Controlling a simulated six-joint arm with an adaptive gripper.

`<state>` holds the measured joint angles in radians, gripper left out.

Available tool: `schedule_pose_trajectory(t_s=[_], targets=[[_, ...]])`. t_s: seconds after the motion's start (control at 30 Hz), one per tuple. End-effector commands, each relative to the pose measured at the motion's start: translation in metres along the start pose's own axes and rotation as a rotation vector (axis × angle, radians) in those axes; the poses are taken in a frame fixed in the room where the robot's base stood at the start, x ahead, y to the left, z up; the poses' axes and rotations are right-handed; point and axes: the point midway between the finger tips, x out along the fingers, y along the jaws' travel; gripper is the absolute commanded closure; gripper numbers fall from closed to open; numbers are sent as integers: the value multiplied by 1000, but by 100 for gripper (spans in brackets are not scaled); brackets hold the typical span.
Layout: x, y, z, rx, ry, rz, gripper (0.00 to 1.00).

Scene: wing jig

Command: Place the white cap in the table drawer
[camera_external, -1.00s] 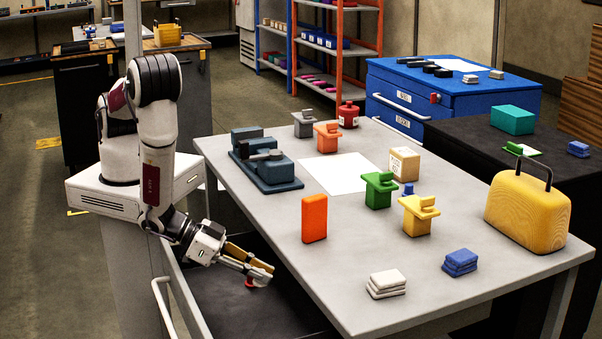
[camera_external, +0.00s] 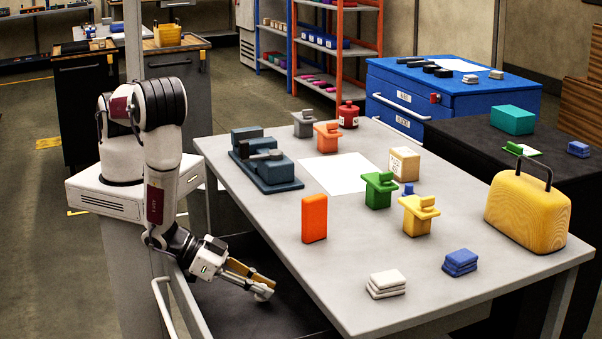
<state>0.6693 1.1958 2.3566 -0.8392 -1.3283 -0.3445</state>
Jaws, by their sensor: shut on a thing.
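My gripper (camera_external: 258,286) reaches down into the open table drawer (camera_external: 285,315) at the front left of the table. It is shut on a small pale piece at its fingertips, which looks like the white cap (camera_external: 264,294). The fingers cover part of it, and I cannot tell whether it touches the dark drawer floor. The drawer is pulled out, with its pale handle (camera_external: 160,308) at the lower left.
The grey table (camera_external: 340,275) edge stands close to the right of my gripper. An orange block (camera_external: 314,218), a white stack (camera_external: 387,284) and a blue stack (camera_external: 460,262) stand on top. The dark drawer floor looks mostly bare.

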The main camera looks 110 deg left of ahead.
Motion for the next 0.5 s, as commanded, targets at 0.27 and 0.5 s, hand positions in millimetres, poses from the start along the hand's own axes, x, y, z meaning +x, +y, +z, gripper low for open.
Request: schedule_pose_trajectory(t_s=[0.27,0.5], targets=[[21,-1,-12,-5,1,-2,96],[37,0,-11,1,-1,-1,96]])
